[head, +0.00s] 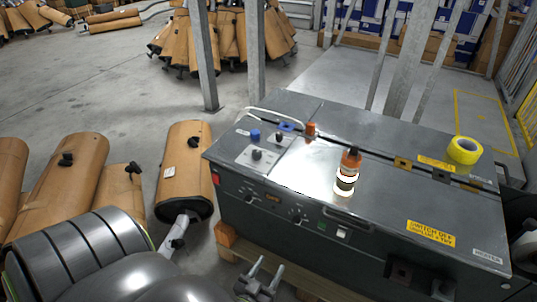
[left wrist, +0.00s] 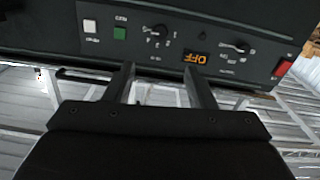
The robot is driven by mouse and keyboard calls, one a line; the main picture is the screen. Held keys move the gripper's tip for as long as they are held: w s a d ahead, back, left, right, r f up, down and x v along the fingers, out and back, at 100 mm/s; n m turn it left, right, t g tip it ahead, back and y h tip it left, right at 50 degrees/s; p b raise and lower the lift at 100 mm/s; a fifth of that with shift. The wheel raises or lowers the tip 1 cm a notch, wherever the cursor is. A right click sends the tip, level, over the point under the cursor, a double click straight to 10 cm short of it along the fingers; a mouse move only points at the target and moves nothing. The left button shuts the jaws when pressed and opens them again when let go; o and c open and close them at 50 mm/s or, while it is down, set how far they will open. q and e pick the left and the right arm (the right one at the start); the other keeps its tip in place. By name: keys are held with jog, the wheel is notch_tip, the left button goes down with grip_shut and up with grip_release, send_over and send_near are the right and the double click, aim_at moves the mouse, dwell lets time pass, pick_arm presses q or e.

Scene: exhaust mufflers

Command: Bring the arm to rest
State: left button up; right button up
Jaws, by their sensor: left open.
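My left gripper (head: 262,278) is at the bottom of the head view, low in front of the dark machine cabinet (head: 400,215). Its two fingers are apart with nothing between them. In the left wrist view the open fingers (left wrist: 163,85) point at the cabinet's front panel (left wrist: 130,40), which carries knobs, an orange OFF display, a green and a white button and a red switch. My left arm comes in from the lower left of the head view. My right gripper does not show.
Open floor lies at the upper left.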

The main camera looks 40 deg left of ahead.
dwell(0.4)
pick_arm(q)
jog(key=s+f+m+g+h+p, duration=0.25)
jog(key=s+f+g+p, duration=0.4)
jog(key=f, duration=0.55)
jog(key=s+a+f+g+p, duration=0.1)
jog(key=s+f+g, duration=0.2)
jog(key=s, duration=0.8)
jog(key=s+f+g+p, duration=0.1)
jog(key=s+f+g, duration=0.2)
jog(key=s+g, duration=0.4)
jog(key=s, duration=0.4)
jog(key=shift+a+f+m, duration=0.35)
jog(key=shift+f, duration=0.05)
jog(key=shift+h, duration=0.25)
